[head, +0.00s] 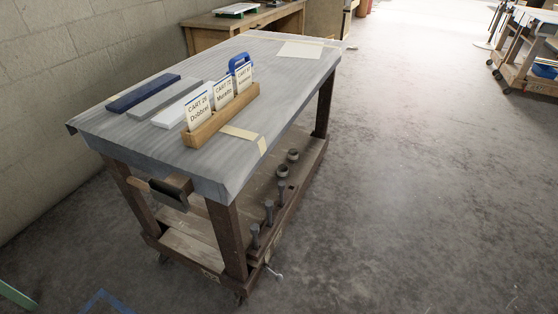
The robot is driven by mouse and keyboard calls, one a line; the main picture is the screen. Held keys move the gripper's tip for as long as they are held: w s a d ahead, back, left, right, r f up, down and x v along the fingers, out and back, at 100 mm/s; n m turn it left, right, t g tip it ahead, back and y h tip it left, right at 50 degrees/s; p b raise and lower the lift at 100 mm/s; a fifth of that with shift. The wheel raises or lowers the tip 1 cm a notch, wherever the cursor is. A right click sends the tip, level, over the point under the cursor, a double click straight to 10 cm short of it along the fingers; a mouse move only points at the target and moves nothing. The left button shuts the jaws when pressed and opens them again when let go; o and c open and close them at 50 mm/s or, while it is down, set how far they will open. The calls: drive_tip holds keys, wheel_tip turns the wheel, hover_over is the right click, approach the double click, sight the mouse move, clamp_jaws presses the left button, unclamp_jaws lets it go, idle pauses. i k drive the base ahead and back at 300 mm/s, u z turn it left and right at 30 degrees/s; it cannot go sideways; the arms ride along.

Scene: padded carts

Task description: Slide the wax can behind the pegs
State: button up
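Several grey upright pegs stand in a row along the right edge of the cart's lower shelf; the nearest peg (255,236) is by the front right leg, with another peg (268,212) and a third peg (282,193) farther back. Beyond them on the same edge are two short round grey pieces, a nearer round piece (282,171) and a farther round piece (293,155). I cannot tell whether either is the wax can, and no can is clearly recognisable. The tabletop hides much of the lower shelf. My gripper is not in view.
A dark box-like piece (171,192) juts from the near end. Open floor (420,180) lies to the right; a block wall (80,90) borders the left.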

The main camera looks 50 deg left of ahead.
sight(282, 170)
drive_tip(key=z, duration=0.05)
drive_tip(key=i, duration=1.7)
drive_tip(key=u, duration=2.8)
